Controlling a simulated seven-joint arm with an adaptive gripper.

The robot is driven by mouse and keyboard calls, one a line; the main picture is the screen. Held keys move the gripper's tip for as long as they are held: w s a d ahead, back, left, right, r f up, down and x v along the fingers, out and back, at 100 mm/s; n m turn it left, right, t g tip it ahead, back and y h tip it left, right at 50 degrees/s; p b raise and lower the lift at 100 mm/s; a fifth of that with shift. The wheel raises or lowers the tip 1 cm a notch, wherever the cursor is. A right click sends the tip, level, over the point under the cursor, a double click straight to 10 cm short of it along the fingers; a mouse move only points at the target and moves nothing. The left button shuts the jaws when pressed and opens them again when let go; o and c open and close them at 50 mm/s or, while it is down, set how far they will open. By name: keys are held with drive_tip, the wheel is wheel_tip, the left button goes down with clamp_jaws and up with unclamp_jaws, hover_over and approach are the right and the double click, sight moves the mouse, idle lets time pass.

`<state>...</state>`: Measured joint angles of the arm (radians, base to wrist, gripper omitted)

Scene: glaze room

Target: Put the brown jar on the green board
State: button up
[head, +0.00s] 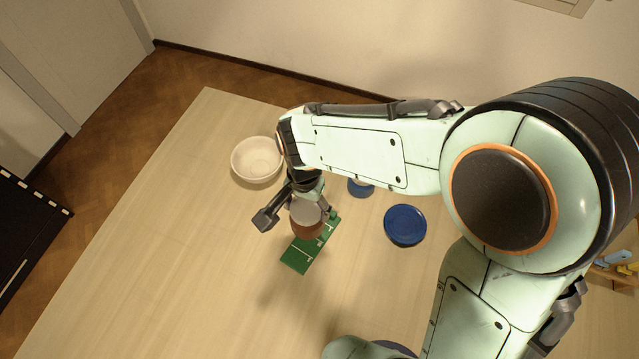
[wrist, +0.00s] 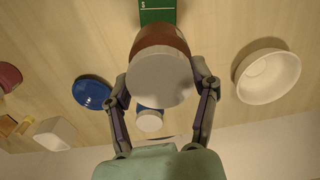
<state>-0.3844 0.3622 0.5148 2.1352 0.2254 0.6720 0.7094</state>
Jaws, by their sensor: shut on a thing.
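The brown jar (head: 304,229) with a pale grey lid is between the fingers of my gripper (head: 298,212). In the wrist view the jar (wrist: 160,42) fills the space between both fingertips (wrist: 162,90), and the gripper is shut on it. The green board (head: 298,256) with white markings lies on the table. In the head view the jar covers the board's far part. The board (wrist: 157,11) also shows behind the jar in the wrist view. I cannot tell whether the jar touches the board or hangs above it.
A white bowl (head: 256,160) stands left of my arm. A blue plate (head: 405,225) lies right of the board. A small blue object (head: 360,189) is partly hidden by my arm; a pale-topped blue object (wrist: 149,121) shows in the wrist view. The table's left and near parts are clear.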

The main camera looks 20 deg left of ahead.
drive_tip(key=f, duration=0.7)
drive_tip(key=shift+w+d+f, duration=0.15)
drive_tip(key=shift+d+f, duration=0.05)
drive_tip(key=shift+f, duration=0.2)
drive_tip(key=shift+f, duration=0.15)
drive_tip(key=o, duration=1.2)
wheel_tip(320, 180, up, 12)
drive_tip(key=shift+r, duration=0.2)
